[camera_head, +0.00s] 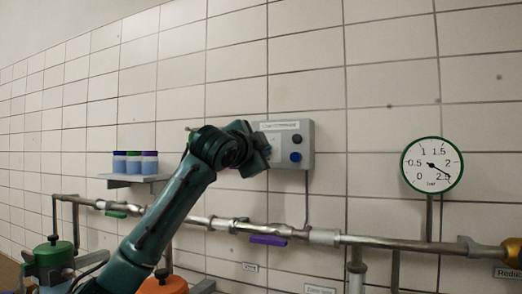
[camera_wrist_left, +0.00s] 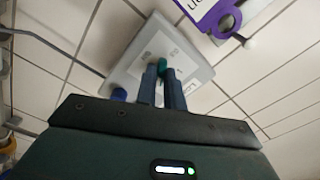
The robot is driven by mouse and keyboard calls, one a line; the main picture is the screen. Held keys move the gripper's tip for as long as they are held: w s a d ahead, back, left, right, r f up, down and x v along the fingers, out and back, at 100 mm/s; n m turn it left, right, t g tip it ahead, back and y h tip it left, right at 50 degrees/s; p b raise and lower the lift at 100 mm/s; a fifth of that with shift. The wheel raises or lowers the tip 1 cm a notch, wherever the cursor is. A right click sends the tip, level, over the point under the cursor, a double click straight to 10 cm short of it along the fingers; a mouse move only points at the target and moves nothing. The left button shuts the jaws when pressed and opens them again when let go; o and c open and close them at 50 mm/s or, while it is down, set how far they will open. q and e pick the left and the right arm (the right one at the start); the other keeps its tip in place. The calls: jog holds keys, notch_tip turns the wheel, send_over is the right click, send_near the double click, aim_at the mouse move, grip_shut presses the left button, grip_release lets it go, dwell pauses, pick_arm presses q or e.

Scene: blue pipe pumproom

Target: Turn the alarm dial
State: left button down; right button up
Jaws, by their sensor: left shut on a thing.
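A grey wall box (camera_head: 307,148) with a pale label strip on top is mounted on the tiles in the head view. Its face carries a dark knob (camera_head: 297,139) and a blue button (camera_head: 296,157). My left gripper (camera_head: 264,150) is at the left part of the box and hides that part. In the left wrist view the two fingers (camera_wrist_left: 164,82) are shut on a small teal dial (camera_wrist_left: 161,67) on the box face (camera_wrist_left: 183,55). The blue button (camera_wrist_left: 118,95) shows beside the fingers. My right gripper is not in view.
A shelf (camera_head: 143,178) with several blue jars is left of my arm. A pipe (camera_head: 390,241) with a purple valve handle (camera_head: 268,240) runs below the box. A round gauge (camera_head: 432,165) is to the right. A purple tag (camera_wrist_left: 213,16) hangs near the box.

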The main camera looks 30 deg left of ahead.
pick_arm(q)
jog(key=m, duration=0.5)
jog(key=shift+f, duration=0.1)
jog(key=shift+m, duration=0.4)
jog(key=c, duration=1.5)
grip_release()
jog(key=shift+s, duration=0.1)
jog(key=s+b, duration=0.4)
jog(key=s, duration=0.9)
jog(key=shift+d, duration=0.35)
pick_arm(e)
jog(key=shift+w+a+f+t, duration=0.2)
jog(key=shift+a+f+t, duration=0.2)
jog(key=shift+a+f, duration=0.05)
